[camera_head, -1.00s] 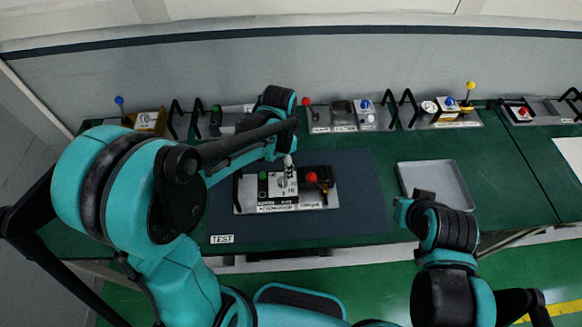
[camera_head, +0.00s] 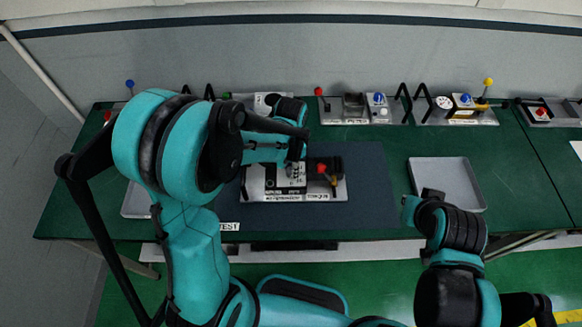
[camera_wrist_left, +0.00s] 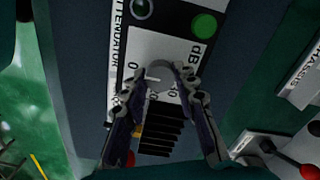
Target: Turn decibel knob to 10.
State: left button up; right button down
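The attenuator panel (camera_head: 257,192) lies on the dark mat in the head view, partly hidden by my left arm. In the left wrist view its light face (camera_wrist_left: 122,58) carries "dB" and a scale including 0. The grey round decibel knob (camera_wrist_left: 161,76) has a white pointer line aimed left, near the 0 side. My left gripper (camera_wrist_left: 163,73) has its fingertips on either side of the knob, very close to it; whether they touch is unclear. It also shows over the panel in the head view (camera_head: 293,166). My right gripper (camera_head: 421,203) is away from the panel, its fingers unclear.
A green button (camera_wrist_left: 204,25) sits beside the dB label. A red knob (camera_head: 321,168) is on the panel's right part. An empty grey tray (camera_head: 447,162) stands to the right. Several other panels with handles line the back of the green table (camera_head: 395,140).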

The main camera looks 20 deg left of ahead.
pick_arm(q)
grip_shut()
jog(key=n+b, duration=0.1)
jog(key=n, duration=0.2)
jog(key=shift+n, duration=0.4)
jog(key=n+b, duration=0.1)
jog(key=n, duration=0.3)
jog(key=shift+n, duration=0.4)
jog(key=o, duration=1)
grip_release()
